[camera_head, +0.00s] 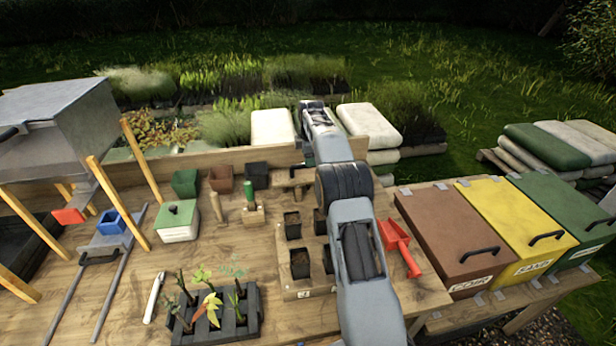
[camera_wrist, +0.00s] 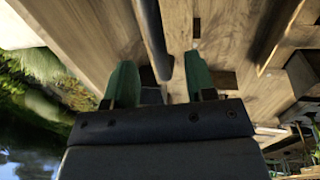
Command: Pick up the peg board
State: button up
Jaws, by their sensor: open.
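I cannot tell for certain which thing is the peg board. A small wooden piece with short uprights (camera_head: 293,179) stands near the back plank in the head view, just left of my arm, and may be it. In the wrist view my gripper (camera_wrist: 162,82) shows two green fingertips, spread apart. A dark bar (camera_wrist: 152,38) reaches toward the gap between them; I cannot tell whether it touches a finger. Nothing is clearly held. In the head view my arm hides part of the bench, and the fingertips do not show clearly.
A wooden board with dark pots (camera_head: 299,290) lies left of my arm. A red scoop (camera_head: 398,246) lies right of it. A dark tray of seedlings (camera_head: 213,318) is at the front. The back plank (camera_head: 222,158) edges the bench. Lidded bins (camera_head: 455,238) stand at the right.

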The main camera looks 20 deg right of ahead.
aim_at(308, 177)
jog(key=f, duration=0.2)
jog(key=w+f+p, duration=0.1)
jog(key=f, duration=0.1)
jog(key=shift+w+f+p, duration=0.15)
jog(key=shift+f+p, duration=0.15)
jog(key=shift+f, duration=0.4)
jog(key=shift+f, duration=0.25)
jog(key=shift+c, duration=0.2)
grip_shut()
dwell(0.5)
